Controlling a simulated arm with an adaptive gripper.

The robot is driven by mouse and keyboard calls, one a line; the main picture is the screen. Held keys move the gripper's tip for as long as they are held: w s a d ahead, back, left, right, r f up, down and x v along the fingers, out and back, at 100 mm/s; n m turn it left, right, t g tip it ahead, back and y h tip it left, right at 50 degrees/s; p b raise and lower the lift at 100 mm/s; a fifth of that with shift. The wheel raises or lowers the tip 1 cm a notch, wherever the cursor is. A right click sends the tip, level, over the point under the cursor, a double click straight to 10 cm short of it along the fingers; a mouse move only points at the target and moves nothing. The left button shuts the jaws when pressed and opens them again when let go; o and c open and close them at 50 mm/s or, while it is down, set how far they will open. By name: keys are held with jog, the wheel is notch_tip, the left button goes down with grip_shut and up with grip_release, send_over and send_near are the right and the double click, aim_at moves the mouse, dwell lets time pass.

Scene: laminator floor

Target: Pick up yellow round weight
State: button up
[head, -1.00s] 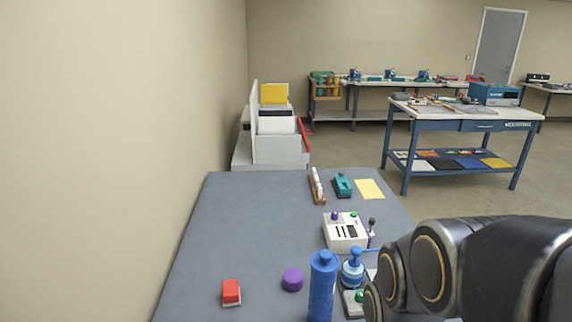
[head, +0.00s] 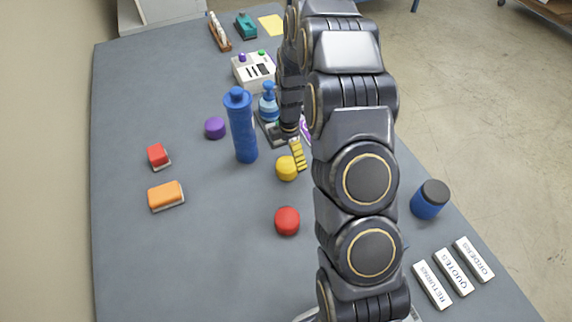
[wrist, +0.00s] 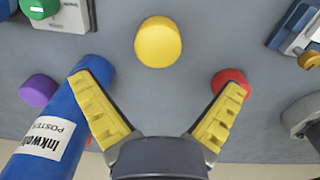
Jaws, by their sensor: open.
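The yellow round weight (head: 287,168) stands on the grey table, right of the blue bottle and beyond the red round weight. In the wrist view the yellow weight (wrist: 158,42) lies ahead of the fingertips, centred between them. My gripper (wrist: 160,88) is open and empty, its yellow-padded fingers spread. In the head view one yellow finger (head: 298,155) shows beside the weight; the rest of the gripper is hidden or hard to make out. I cannot tell whether the finger touches the weight.
The tall blue bottle (head: 241,125) stands close on the left, near my left finger in the wrist view. A red round weight (head: 287,221), a purple one (head: 215,128), an orange block (head: 166,195) and a blue jar (head: 430,199) stand around. The table's near left is clear.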

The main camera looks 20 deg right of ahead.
aim_at(288, 163)
jog(key=f, duration=0.8)
jog(key=shift+w, duration=0.2)
jog(key=shift+r, duration=0.15)
jog(key=c, duration=1.2)
